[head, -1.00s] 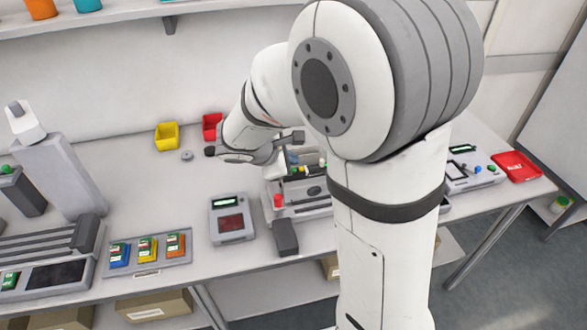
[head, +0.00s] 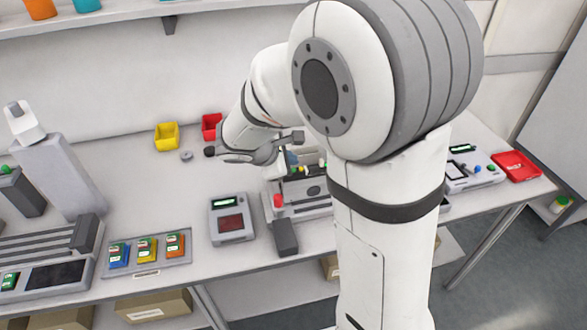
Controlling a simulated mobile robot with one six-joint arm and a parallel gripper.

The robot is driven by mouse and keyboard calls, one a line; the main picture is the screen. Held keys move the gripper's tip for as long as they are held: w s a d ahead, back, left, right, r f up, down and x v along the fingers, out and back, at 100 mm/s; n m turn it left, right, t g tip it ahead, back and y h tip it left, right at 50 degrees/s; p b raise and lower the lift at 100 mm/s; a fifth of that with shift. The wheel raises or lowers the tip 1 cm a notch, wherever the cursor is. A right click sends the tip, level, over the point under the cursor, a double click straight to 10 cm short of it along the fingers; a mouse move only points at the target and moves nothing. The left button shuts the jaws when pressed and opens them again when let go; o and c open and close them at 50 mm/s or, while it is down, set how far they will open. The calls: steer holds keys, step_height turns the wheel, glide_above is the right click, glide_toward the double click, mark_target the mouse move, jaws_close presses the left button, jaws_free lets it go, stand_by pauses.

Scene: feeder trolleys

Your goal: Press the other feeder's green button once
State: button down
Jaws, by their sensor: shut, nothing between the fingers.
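My gripper (head: 276,168) is at the left back of the middle grey machine (head: 300,205), pointing down. It is shut with nothing held; its fingertips are mostly hidden. This machine has a red knob (head: 278,201) at its front left and small coloured parts at its back, including a green one (head: 322,163). My arm hides its right side. A green button (head: 5,168) tops a dark grey box at the far left. Another green button (head: 491,168) is on the white panel (head: 462,180) at the right. I cannot tell whether my gripper touches anything.
A small display unit (head: 231,218) and a tray (head: 150,268) of blue, yellow and orange devices stand left of the machine. Yellow (head: 167,136) and red (head: 211,126) bins are behind. A red tray (head: 517,166) lies at the right. The table's left middle is mostly clear.

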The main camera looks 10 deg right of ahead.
steer(key=shift+f+b, duration=0.4)
steer(key=shift+b, duration=0.05)
steer(key=shift+f+b, duration=0.3)
stand_by(0.4)
steer(key=shift+r, duration=0.2)
steer(key=shift+r+p, duration=0.5)
steer(key=shift+r, duration=0.1)
steer(key=shift+a, duration=0.1)
step_height(320, 180, up, 5)
steer(key=p, duration=0.3)
steer(key=shift+p, duration=0.35)
stand_by(0.5)
